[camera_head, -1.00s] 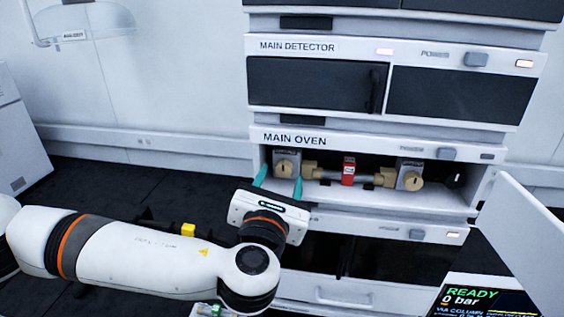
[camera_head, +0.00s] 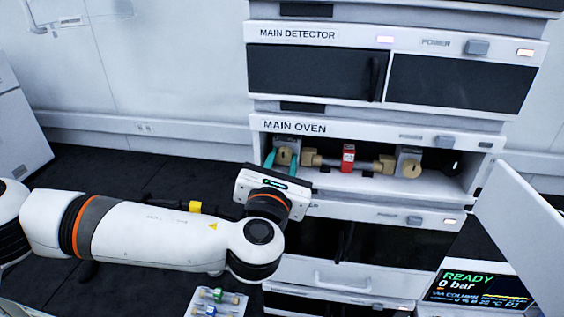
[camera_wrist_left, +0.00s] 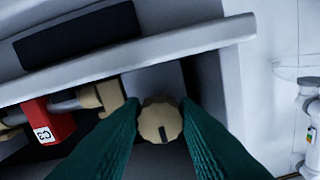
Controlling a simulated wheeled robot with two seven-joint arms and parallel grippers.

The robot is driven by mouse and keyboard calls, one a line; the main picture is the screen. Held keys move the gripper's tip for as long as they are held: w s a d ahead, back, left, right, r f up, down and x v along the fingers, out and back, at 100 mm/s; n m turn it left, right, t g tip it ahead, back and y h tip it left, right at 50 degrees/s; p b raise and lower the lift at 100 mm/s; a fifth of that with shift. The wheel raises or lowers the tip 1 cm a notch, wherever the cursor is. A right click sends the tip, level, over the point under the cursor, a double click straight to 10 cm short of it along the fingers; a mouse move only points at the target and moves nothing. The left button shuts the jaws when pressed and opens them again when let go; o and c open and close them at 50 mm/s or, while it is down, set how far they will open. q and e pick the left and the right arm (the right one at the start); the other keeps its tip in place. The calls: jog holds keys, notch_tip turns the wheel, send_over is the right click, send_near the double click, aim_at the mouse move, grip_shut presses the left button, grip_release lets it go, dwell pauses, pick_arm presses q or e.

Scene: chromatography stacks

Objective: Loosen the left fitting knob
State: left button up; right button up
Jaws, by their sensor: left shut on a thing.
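The left fitting knob (camera_head: 284,156) is a round tan knob with a dark slot, on a grey block at the left end of the open MAIN OVEN bay. My left gripper (camera_head: 281,163) reaches it from the front, with one teal finger on each side. In the left wrist view the knob (camera_wrist_left: 160,121) sits between the two green fingertips (camera_wrist_left: 160,112), and the gripper is shut on it. The knob's slot points nearly up and down there. My right gripper is not in view.
The oven door (camera_head: 520,215) stands open at the right. A display reading READY, 0 bar (camera_head: 480,290) is at lower right. A small tray (camera_head: 217,302) holds coloured parts at the bottom.

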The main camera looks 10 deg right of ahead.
pick_arm(q)
jog(key=shift+f+n+b, duration=0.2)
jog(key=shift+n+b, duration=0.4)
jog(key=shift+b, duration=0.25)
jog(key=n+b, duration=0.3)
jog(key=shift+f, duration=0.1)
jog(key=n+b, duration=0.2)
jog(key=n, duration=0.1)
jog(key=shift+b, duration=0.3)
jog(key=n+b, duration=0.2)
jog(key=n, duration=0.1)
jog(key=shift+d+r+n, duration=0.1)
jog(key=shift+r+n, duration=0.1)
jog(key=shift+n, duration=0.1)
jog(key=n+b, duration=0.1)
jog(key=n, duration=0.1)
jog(key=shift+n, duration=0.4)
jog(key=n+b, duration=0.1)
jog(key=n, duration=0.2)
jog(key=shift+r+n+b, duration=0.1)
jog(key=shift+n+b, duration=0.2)
jog(key=n+b, duration=0.1)
jog(key=n, duration=0.4)
jog(key=shift+r+n, duration=0.1)
jog(key=shift+n, duration=0.3)
